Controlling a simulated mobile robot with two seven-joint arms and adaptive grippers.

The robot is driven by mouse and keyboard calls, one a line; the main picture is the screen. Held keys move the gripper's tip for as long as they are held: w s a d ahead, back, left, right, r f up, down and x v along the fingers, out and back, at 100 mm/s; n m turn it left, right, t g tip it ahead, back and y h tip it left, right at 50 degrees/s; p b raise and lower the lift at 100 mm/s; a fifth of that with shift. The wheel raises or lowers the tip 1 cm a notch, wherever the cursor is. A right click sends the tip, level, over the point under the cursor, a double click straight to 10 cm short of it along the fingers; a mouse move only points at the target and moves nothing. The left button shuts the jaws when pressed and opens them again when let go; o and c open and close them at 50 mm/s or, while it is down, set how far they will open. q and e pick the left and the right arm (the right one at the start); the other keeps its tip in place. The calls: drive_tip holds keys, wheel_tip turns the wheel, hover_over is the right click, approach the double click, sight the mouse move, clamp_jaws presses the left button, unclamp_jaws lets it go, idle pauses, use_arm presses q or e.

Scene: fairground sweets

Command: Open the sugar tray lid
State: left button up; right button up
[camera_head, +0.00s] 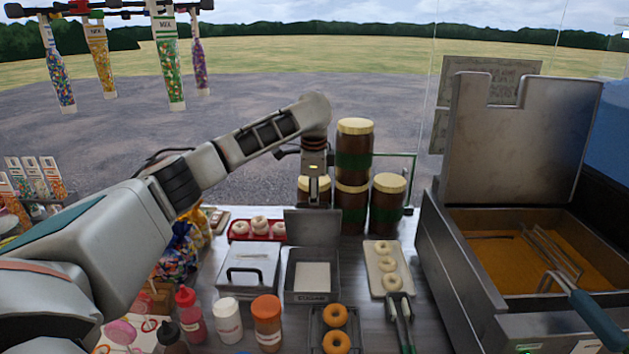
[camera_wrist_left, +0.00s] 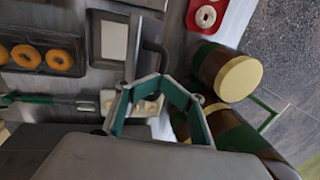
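The sugar tray (camera_head: 312,296) stands on the counter in the head view, with white sugar showing inside. Its grey lid (camera_head: 312,227) stands upright along the tray's back edge. In the left wrist view the tray (camera_wrist_left: 93,40) lies at the upper left, with the lid's dark handle (camera_wrist_left: 157,57) beside it. My left gripper (camera_head: 316,195) points down just behind the lid, partly hidden by it. In the left wrist view the green-padded fingers of this gripper (camera_wrist_left: 162,79) come together at the handle's end and appear shut on it. My right gripper is out of view.
A closed tray with a black handle (camera_head: 247,277) stands left of the sugar tray. Brown jars with cream lids (camera_head: 354,160) are stacked close behind my gripper. A doughnut tray (camera_head: 385,285) and a fryer (camera_head: 450,275) stand right; bottles (camera_head: 267,320) stand in front.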

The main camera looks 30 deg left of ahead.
use_arm(q)
drive_tip(key=w+a+r, duration=0.3)
drive_tip(key=w+r, duration=0.1)
drive_tip(key=shift+w+r, duration=0.3)
drive_tip(key=shift+w, duration=0.1)
idle(0.5)
drive_tip(key=shift+r, duration=0.1)
idle(0.4)
wheel_tip(320, 180, up, 12)
drive_tip(key=s+d, duration=0.1)
drive_tip(key=s, duration=0.1)
drive_tip(key=shift+d+f, duration=0.15)
drive_tip(key=shift+f, duration=0.05)
drive_tip(key=shift+f, duration=0.1)
idle(0.5)
